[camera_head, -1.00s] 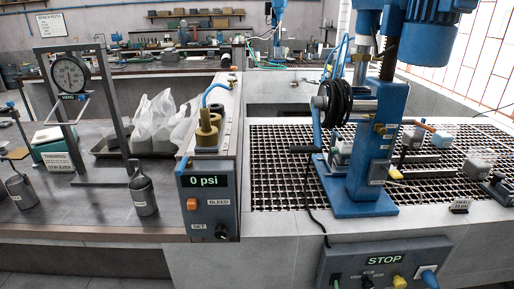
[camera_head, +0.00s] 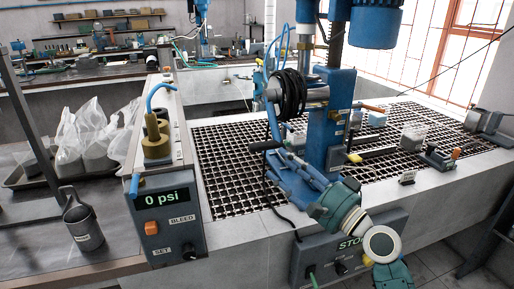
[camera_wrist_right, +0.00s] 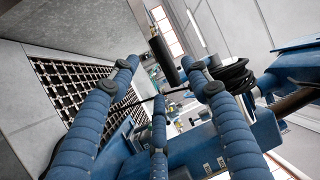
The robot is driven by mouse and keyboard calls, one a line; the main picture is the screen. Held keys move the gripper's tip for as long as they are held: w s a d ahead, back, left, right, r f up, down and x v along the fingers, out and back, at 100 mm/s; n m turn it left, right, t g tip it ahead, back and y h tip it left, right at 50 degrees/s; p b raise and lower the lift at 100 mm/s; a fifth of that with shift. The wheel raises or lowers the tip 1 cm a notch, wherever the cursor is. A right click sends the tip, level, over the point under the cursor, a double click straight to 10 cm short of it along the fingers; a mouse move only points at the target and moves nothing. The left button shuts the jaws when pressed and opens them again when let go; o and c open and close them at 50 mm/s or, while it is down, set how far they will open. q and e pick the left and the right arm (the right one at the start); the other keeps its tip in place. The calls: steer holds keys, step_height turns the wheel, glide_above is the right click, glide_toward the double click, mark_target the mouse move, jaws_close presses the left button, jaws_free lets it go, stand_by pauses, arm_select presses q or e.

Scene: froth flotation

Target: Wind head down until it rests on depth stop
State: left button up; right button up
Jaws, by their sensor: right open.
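The flotation machine's head, with its blue motor (camera_head: 375,24), is at the top of a blue column (camera_head: 329,118) in the head view. A crank with a black handle (camera_head: 264,146) is at the column's left; a black bar that looks like this handle (camera_wrist_right: 163,60) shows beyond my fingers in the right wrist view. My right gripper (camera_head: 284,154) reaches in from the lower right, its blue fingers open close to the crank. In the right wrist view the gripper (camera_wrist_right: 160,80) has its fingers spread and empty. I cannot pick out the depth stop. My left gripper is out of view.
A black cable coil (camera_head: 289,93) hangs on the column, and a cable runs down to the STOP control box (camera_head: 309,260). A pressure box reading 0 psi (camera_head: 167,222) stands left. Black grating (camera_head: 228,150) surrounds the column base, with small blocks at right.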

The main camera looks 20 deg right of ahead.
mark_target(262, 148)
steer(key=p+x, duration=0.2)
steer(key=x, duration=0.7)
steer(key=shift+w+f, duration=0.1)
steer(key=shift+w, duration=0.05)
jaws_close()
